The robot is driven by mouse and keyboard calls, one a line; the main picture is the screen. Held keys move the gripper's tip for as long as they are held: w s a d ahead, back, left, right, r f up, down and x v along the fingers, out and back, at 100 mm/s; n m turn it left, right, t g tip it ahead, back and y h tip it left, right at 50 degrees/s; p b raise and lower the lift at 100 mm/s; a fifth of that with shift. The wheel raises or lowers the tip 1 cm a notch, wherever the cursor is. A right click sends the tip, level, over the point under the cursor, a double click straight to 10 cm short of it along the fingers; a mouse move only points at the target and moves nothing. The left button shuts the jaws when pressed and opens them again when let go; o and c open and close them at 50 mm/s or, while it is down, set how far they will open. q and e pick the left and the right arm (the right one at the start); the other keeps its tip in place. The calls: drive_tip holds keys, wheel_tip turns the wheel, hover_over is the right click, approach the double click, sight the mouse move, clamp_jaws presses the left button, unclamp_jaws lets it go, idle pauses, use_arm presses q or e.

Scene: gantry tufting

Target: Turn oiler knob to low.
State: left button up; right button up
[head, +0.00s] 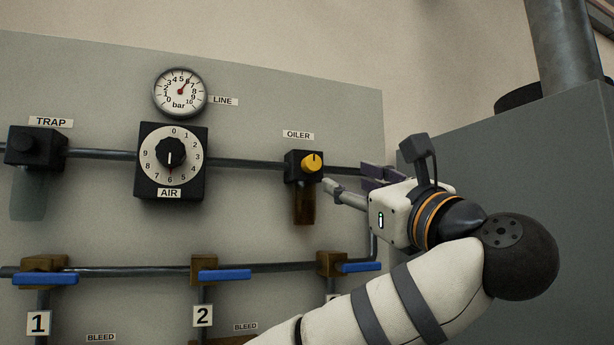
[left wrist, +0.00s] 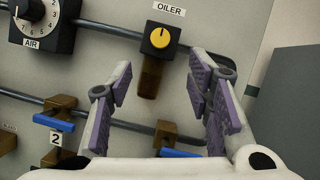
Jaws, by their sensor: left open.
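The oiler (head: 303,165) is a black block with a yellow round knob (head: 312,163) on its face and an amber bowl (head: 304,207) below, under the OILER label. The knob's dark pointer mark is near the top. The knob also shows in the left wrist view (left wrist: 160,37), above and between the fingers. My left gripper (head: 348,178) is open and empty, with purple-padded fingers, just right of the oiler in the head view. In the left wrist view the left gripper (left wrist: 162,78) spreads either side of the amber bowl, apart from the knob. My right gripper is out of view.
The AIR dial (head: 171,160) and bar gauge (head: 180,92) are left of the oiler; the trap (head: 36,147) is farther left. Blue-handled valves (head: 220,275) sit on a lower pipe. A large grey cabinet (head: 520,200) stands at the right.

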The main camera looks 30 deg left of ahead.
sight(314, 164)
use_arm(q)
drive_tip(key=x, duration=1.1)
drive_tip(key=shift+w+a+r, duration=0.15)
drive_tip(key=shift+a+r, duration=0.05)
drive_tip(key=shift+a, duration=0.15)
clamp_jaws()
